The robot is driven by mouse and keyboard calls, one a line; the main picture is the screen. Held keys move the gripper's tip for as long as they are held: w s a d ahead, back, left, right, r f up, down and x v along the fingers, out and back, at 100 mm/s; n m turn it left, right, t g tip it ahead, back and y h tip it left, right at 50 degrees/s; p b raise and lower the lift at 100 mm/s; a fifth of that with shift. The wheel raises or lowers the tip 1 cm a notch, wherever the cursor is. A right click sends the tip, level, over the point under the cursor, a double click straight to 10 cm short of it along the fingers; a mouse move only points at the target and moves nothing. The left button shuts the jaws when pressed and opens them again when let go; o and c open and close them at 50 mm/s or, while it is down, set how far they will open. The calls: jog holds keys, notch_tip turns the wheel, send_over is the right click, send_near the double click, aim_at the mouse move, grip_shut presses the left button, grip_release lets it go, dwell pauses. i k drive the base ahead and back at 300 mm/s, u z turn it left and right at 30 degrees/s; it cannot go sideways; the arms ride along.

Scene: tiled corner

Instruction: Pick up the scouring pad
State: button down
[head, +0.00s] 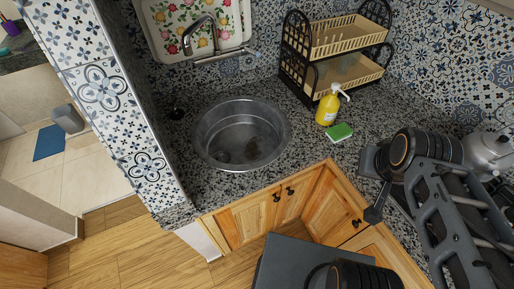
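My gripper (374,189) is at the right, at the end of my dark arm, to the right of and lower in the picture than the pad. It is clear of the pad. Its fingers are dark and seen at an angle, so their opening is unclear. Nothing shows held in it.
A round steel sink (241,134) is set in the counter left of the pad, with a faucet (200,36) behind it. A two-tier dish rack (337,55) stands behind the bottle. A metal kettle (488,152) is at the far right. Wooden cabinets (262,213) are below.

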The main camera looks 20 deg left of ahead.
aim_at(336, 133)
jog(key=z, duration=0.05)
jog(key=k, duration=0.95)
jog(key=u, duration=1.2)
jog(key=i, duration=0.9)
jog(key=z, duration=1.55)
